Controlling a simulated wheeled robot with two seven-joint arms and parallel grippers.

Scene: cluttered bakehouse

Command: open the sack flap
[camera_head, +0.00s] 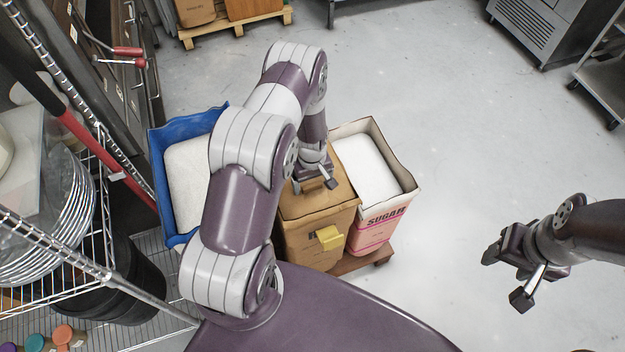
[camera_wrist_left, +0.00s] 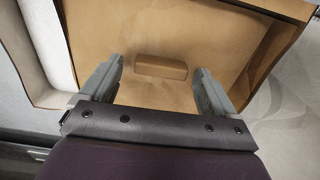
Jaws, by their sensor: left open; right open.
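The closed brown sack (camera_head: 312,245) stands between two open sacks. Its brown top flap (camera_head: 335,203) is down; it also fills much of the left wrist view (camera_wrist_left: 200,30). A tan bar-shaped grip (camera_wrist_left: 161,67) on the flap shows between my left fingers in the wrist view. My left gripper (camera_head: 316,187) is open above the flap, pointing down, and its fingers stand either side of the grip without closing on it. A yellow tab (camera_head: 330,237) sticks out on the sack's front. My right gripper (camera_head: 507,275) is open and empty over bare floor at the right.
A blue container (camera_head: 158,165) of white powder stands left of the sack, partly hidden by my left arm. A pink and white sugar sack (camera_head: 372,235) stands open at its right. The wooden dolly (camera_head: 352,262) shows below. A wire rack (camera_head: 110,275) is at left.

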